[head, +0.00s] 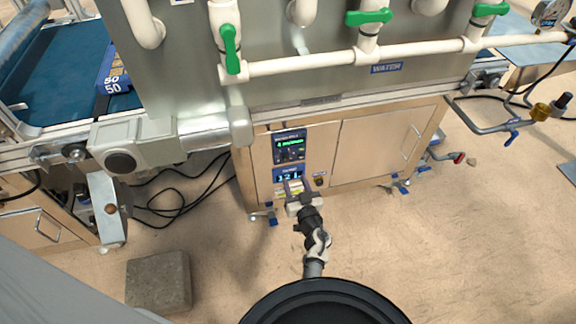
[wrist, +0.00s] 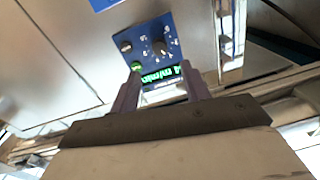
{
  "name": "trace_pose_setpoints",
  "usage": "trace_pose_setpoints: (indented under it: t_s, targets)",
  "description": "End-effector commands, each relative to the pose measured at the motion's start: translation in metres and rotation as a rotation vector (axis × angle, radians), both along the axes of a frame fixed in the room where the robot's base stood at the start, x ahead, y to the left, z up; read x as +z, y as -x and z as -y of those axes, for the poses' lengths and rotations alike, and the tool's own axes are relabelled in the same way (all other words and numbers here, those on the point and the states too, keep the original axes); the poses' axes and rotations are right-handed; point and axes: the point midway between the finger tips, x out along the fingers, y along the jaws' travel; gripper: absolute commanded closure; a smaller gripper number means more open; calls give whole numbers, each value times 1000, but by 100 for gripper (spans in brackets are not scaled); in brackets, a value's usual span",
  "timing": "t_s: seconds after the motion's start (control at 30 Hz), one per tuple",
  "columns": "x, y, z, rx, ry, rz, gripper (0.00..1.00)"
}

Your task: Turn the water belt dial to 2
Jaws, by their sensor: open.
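The control box on the cabinet front carries a dark panel (head: 289,147) with a lit green display that seems to read 4 m/min. A blue label plate (head: 287,175) with white numbers sits below it. In the wrist view a blue panel (wrist: 148,31) bears a dark round dial (wrist: 160,48) with white marks around it; its setting is too small to read. My gripper (head: 294,184) is in front of the lower part of the control box. In the wrist view my gripper (wrist: 164,74) is open and empty, its fingers apart, short of the dial, with the green display (wrist: 163,76) between them.
White pipes with green valve handles (head: 229,48) run above the cabinet. A grey block (head: 158,282) lies on the floor at the left.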

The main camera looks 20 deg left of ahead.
Motion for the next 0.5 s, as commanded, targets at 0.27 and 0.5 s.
trace_pose_setpoints:
  t_s: [0.27,0.5]
  targets:
    - [-1,-45,-34,3,-1,2,54]
    - [-1,-63,-47,0,0,0,54]
